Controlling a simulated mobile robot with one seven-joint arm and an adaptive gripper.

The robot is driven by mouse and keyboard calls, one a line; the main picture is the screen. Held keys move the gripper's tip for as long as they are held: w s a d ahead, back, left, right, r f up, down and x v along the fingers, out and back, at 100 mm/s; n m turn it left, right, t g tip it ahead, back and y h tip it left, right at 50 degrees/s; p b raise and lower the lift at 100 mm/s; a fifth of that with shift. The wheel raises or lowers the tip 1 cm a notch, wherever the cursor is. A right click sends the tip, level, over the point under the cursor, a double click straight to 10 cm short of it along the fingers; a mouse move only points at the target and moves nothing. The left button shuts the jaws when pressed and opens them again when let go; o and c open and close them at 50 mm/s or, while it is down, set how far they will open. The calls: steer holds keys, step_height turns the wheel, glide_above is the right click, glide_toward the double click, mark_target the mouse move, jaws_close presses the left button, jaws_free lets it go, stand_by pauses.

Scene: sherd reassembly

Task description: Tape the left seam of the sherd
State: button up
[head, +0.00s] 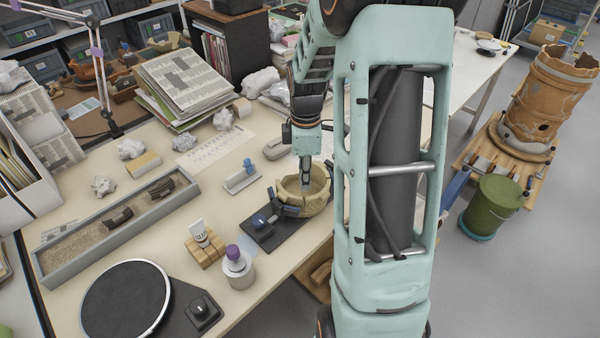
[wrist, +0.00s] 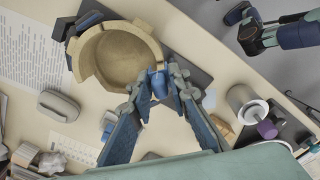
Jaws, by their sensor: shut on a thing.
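The cream bowl (head: 318,200) sits in a dark stand with blue parts near the table's front edge. My gripper (head: 305,180) is at the bowl's rim in the head view. In the wrist view my gripper's (wrist: 159,82) fingertips close around a small blue piece (wrist: 158,88) beside the rim. I cannot tell for sure whether that piece is tape. The sherd's seams are too small or hidden to make out.
A small tape block (head: 240,179) stands left of the bowl. A white jar with a purple knob (head: 238,268), a wooden block (head: 205,250) and a black turntable (head: 125,300) are toward the front left. A sand tray (head: 115,225) lies further left.

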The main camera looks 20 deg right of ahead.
steer(key=shift+f+b, duration=1.35)
steer(key=shift+f, duration=0.6)
steer(key=shift+w+f+b, duration=0.1)
steer(key=shift+f+b, duration=0.55)
steer(key=shift+f, duration=0.8)
stand_by(1.0)
steer(key=o, duration=0.8)
step_height(320, 180, up, 12)
steer(key=shift+f, duration=0.25)
steer(key=shift+r, duration=0.3)
